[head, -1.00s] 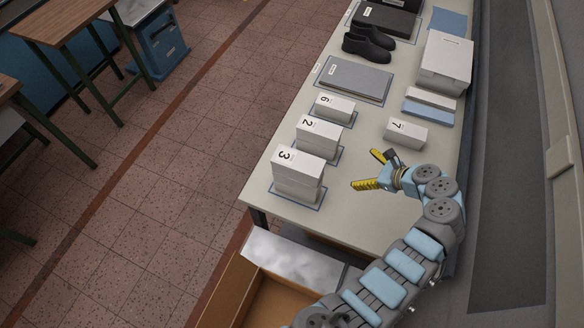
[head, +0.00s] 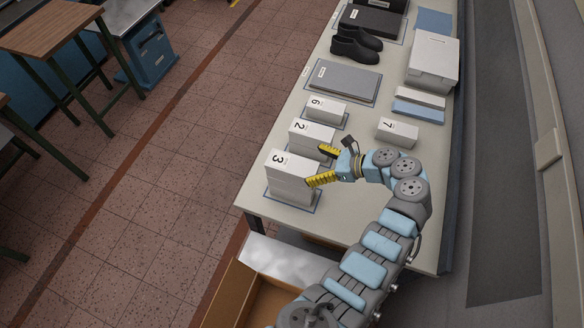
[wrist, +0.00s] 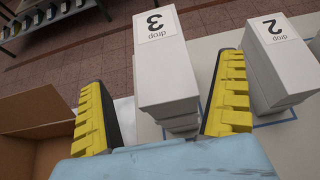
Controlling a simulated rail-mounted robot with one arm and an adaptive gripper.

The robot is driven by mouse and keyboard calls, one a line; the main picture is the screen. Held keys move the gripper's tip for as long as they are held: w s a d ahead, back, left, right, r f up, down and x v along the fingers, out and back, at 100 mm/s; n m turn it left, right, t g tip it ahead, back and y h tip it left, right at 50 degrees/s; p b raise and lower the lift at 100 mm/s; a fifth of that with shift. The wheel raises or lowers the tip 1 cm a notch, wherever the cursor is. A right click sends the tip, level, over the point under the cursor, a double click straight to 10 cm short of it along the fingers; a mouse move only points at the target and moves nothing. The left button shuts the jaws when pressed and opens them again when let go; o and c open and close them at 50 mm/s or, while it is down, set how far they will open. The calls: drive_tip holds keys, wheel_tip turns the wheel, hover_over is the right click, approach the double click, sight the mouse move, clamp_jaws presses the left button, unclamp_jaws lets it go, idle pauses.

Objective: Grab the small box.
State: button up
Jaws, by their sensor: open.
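Several white boxes stand on the table. The smallest-looking are box 6 (head: 327,110), in the left row, and box 7 (head: 397,133), alone to the right; I cannot tell which one the task means. Box 2 (head: 312,136) and box 3 (head: 292,172), a taller stack, stand nearer. My gripper (head: 314,166) is open and empty, beside boxes 2 and 3. In the wrist view, box 3 (wrist: 166,75) shows between my yellow fingers (wrist: 163,85), farther off, marked "drop". Box 2 (wrist: 277,60) is right of the right finger. Contact is not visible.
Behind the boxes are a grey panel (head: 343,82), black shoes (head: 355,45) and a larger white box (head: 433,62). An open brown carton (head: 240,290) stands below the table's front edge. Bare tabletop (head: 345,228) lies in front.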

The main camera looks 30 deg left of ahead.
sight(294, 164)
drive_tip(key=shift+p+x, duration=0.35)
drive_tip(key=shift+x, duration=3.85)
drive_tip(key=shift+a+r, duration=0.1)
drive_tip(key=c, duration=1.2)
